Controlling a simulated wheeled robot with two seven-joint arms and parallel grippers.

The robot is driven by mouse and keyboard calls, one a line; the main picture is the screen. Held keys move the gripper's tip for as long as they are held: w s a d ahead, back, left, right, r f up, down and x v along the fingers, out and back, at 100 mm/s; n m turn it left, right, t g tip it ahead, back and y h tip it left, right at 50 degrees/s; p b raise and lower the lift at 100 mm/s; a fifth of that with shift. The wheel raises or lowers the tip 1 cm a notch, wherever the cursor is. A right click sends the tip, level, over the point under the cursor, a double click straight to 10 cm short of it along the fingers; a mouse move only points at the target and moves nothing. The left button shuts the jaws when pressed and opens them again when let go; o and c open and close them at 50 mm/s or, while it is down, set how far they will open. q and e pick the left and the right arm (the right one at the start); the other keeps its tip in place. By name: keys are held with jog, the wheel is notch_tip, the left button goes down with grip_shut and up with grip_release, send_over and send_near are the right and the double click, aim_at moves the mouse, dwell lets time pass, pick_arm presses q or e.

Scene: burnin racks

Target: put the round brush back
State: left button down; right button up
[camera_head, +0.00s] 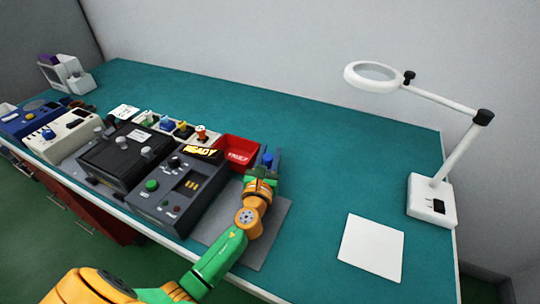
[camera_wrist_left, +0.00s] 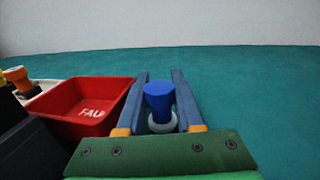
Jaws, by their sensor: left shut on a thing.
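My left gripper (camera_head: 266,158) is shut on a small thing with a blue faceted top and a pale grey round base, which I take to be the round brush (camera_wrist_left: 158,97). The blue top also shows between the fingers in the head view (camera_head: 267,160). The brush looks upright in the left wrist view. The gripper is just right of the red bin (camera_head: 237,151), by the far end of the grey mat (camera_head: 272,232). Whether the brush touches the table I cannot tell. My right gripper is not in view.
A dark grey unit with a "READY" display (camera_head: 178,190) stands left of the mat. Behind it a row of small coloured-top items (camera_head: 183,130) runs leftward. A white sheet (camera_head: 372,248) and a magnifier lamp (camera_head: 430,203) are at right. The table's middle (camera_head: 320,170) is clear.

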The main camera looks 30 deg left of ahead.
pick_arm(q)
jog(key=c, duration=0.6)
grip_release()
jog(key=shift+f, duration=0.1)
jog(key=shift+o, duration=0.2)
jog(key=shift+r, duration=0.2)
jog(key=v, duration=1.2)
jog(key=shift+b, duration=0.35)
